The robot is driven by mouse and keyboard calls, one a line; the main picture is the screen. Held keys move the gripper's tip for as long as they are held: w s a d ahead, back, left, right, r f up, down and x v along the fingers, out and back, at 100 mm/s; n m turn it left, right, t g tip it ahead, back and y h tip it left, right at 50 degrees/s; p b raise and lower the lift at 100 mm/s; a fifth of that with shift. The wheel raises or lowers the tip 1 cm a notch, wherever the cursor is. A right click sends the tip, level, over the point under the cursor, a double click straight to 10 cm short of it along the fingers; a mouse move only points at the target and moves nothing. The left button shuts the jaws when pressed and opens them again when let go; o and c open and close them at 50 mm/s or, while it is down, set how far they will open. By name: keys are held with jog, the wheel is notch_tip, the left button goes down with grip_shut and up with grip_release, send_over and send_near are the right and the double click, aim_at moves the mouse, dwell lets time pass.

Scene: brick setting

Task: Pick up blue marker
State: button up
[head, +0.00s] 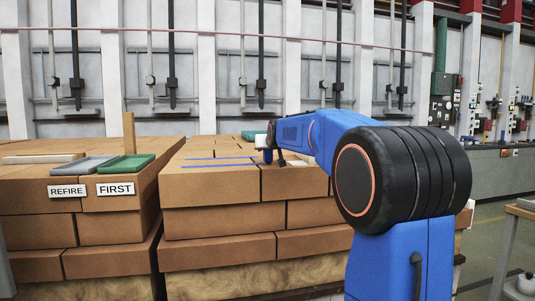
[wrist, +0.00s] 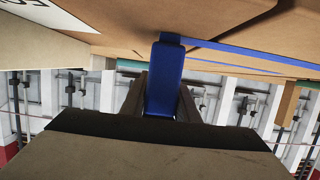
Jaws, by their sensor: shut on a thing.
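My gripper (head: 275,157) is low over the top of the right-hand brick stack (head: 223,187) in the head view. In the wrist view, which looks inverted, the gripper (wrist: 163,90) is shut on the blue marker (wrist: 166,75), which sits between the two fingers. The marker's far end meets or overlaps the brick surface in the picture; I cannot tell whether it touches. In the head view I cannot make out the marker clearly. Blue strips (head: 218,165) lie along the brick tops, and one also shows in the wrist view (wrist: 245,54).
On the left stack (head: 35,190) are a grey tray (head: 83,167), a green tray (head: 126,165), an upright brick (head: 129,133), and REFIRE (head: 67,191) and FIRST (head: 115,188) labels. A teal item (head: 248,135) is at the back. A narrow gap separates the stacks.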

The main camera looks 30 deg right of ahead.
jog(key=shift+r, duration=0.1)
notch_tip(320, 180, up, 10)
dwell(0.4)
jog(key=o, duration=0.3)
